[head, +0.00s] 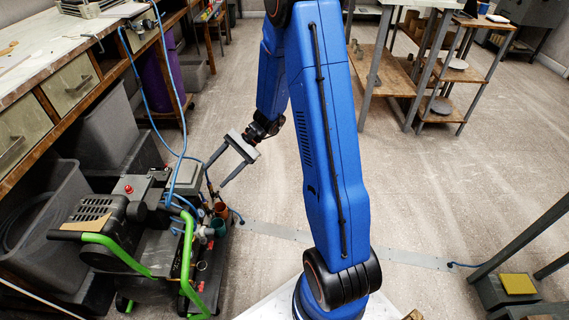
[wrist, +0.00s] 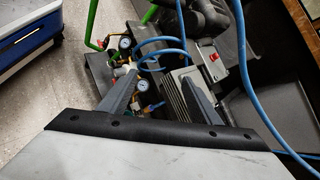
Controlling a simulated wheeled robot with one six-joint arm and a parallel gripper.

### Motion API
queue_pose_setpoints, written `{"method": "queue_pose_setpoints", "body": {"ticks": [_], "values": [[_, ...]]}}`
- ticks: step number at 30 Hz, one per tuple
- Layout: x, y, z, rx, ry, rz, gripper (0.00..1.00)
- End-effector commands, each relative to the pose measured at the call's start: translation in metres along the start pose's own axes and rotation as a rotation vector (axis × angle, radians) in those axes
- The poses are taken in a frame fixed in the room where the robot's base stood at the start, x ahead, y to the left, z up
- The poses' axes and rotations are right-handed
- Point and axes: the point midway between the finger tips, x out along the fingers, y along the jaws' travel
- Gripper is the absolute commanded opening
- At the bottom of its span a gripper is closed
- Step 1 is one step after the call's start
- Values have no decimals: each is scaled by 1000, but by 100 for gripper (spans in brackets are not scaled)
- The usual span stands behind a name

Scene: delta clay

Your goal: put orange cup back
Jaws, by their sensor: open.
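My gripper (head: 215,176) is open and empty, at the left of centre in the head view. Its two fingers point down and left, toward the air compressor. In the wrist view the open fingers (wrist: 162,82) spread over gauges and hoses, and I cannot make out an orange cup there.
The compressor (head: 150,203) with green handles stands on the floor at the left. Loose blue hoses (head: 183,150) hang beside my gripper. A workbench (head: 40,50) with drawers and grey bins (head: 45,225) line the left. A shelf table (head: 395,75) is at the back. The middle floor is clear.

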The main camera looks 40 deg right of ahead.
Motion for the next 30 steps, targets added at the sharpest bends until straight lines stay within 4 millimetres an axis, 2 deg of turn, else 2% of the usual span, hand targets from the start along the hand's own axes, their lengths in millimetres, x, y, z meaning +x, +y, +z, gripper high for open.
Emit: {"method": "queue_pose_setpoints", "body": {"ticks": [1,3,12,21,30], "values": [[-6,0,16,-41,14,24,57],[-12,3,34,-92,33,61,57],[-40,23,106,-307,127,216,57],[-70,52,164,-516,250,359,57],[-102,85,210,-715,398,488,57]]}}
